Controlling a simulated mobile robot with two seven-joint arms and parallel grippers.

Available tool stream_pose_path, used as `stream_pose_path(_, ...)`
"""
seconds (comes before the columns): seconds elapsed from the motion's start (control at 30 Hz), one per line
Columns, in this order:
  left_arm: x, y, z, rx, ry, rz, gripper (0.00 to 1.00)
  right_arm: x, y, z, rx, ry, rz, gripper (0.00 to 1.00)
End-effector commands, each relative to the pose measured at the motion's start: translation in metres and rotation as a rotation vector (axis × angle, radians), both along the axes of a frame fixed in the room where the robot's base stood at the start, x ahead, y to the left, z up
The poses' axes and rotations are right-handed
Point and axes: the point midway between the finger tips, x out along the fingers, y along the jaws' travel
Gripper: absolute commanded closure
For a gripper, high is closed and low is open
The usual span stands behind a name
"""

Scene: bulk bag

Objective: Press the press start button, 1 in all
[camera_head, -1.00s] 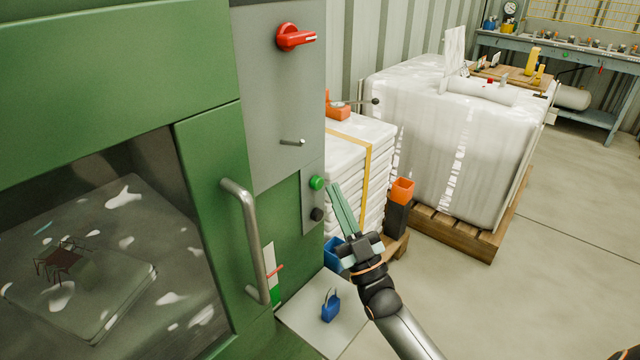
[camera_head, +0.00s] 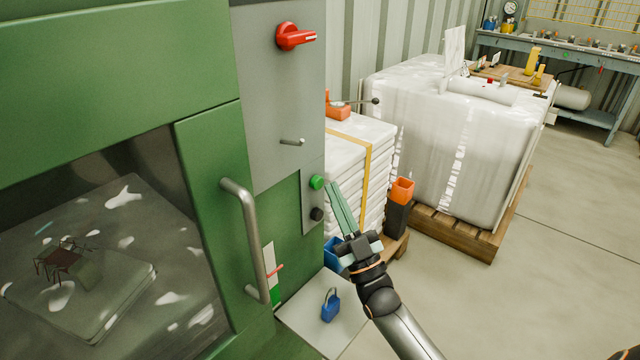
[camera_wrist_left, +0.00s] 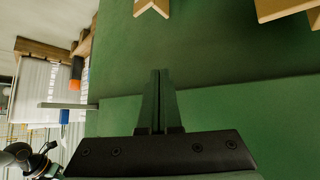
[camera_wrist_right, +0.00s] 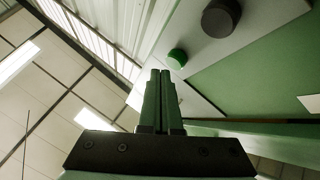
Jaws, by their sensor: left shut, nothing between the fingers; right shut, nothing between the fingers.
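The green press start button (camera_head: 316,182) sits on a small grey control box on the side of the green press, above a black button (camera_head: 317,214). In the right wrist view the green button (camera_wrist_right: 177,58) lies just beyond the fingertips, with the black button (camera_wrist_right: 221,18) to its right. My right gripper (camera_head: 331,185) is shut and empty, its tips beside the green button in the head view; I see no clear contact. My left gripper (camera_wrist_left: 160,72) is shut and empty in front of a green panel in the left wrist view; it is outside the head view.
The press has a red rotary switch (camera_head: 294,37), a small lever (camera_head: 292,142) and a door handle (camera_head: 247,240). A blue padlock (camera_head: 330,306) stands on a pale shelf below. Stacked white bags (camera_head: 350,150) and a wrapped pallet load (camera_head: 450,140) stand behind my right arm.

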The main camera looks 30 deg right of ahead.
Motion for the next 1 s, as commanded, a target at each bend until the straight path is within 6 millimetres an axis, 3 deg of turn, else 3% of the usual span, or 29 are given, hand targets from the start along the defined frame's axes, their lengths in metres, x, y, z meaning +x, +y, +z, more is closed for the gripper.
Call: stream_pose_path(1.0, -0.0002, 0.0011, -0.0043, 0.002, 0.0, -0.001, 1.0, 0.0105, 0.0045, -0.0004, 0.0, 0.0, 0.0, 1.0)
